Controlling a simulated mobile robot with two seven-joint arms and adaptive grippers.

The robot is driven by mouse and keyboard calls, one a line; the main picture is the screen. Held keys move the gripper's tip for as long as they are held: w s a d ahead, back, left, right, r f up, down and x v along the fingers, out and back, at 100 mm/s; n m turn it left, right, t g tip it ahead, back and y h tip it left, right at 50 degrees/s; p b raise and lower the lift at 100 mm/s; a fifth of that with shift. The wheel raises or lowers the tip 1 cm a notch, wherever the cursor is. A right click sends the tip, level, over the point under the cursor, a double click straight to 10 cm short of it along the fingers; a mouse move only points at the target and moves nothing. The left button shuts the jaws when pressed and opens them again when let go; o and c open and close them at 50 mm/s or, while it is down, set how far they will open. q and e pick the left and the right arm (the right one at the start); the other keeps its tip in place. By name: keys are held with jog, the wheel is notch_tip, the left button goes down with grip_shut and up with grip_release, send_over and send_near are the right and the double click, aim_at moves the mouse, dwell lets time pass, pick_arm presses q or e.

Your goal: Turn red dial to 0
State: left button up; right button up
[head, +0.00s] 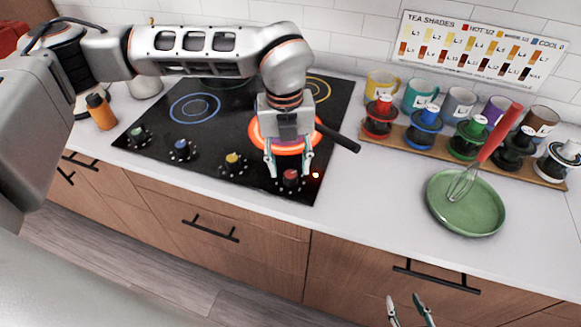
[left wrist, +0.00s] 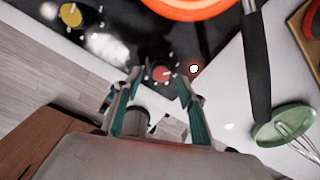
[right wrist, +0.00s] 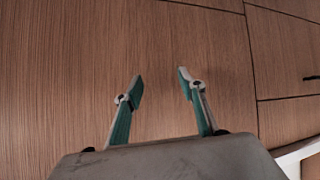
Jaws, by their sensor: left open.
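The red dial (head: 290,177) sits at the front right corner of the black cooktop (head: 215,190). It also shows in the left wrist view (left wrist: 161,73), between my fingertips in the picture. A small red light glows beside it, and the ring behind it glows orange-red. My left gripper (head: 290,170) is open above the dial, with a finger to each side of it; I cannot tell whether they touch it. My right gripper (head: 410,300) is open and empty, low in front of the wooden drawers; it also shows in the right wrist view (right wrist: 161,82).
Yellow (head: 234,162), blue (head: 181,149) and green (head: 138,135) dials line the cooktop front. A dark-handled pan (head: 338,136) is on the glowing burner. A green plate (head: 470,215) with a red-handled whisk lies right. Several mugs and jars stand behind. Counter between is clear.

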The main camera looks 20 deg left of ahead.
aim_at(290, 177)
pick_arm(q)
notch_tip(290, 177, down, 2)
jog(key=shift+f, duration=0.3)
jog(key=c, duration=1.1)
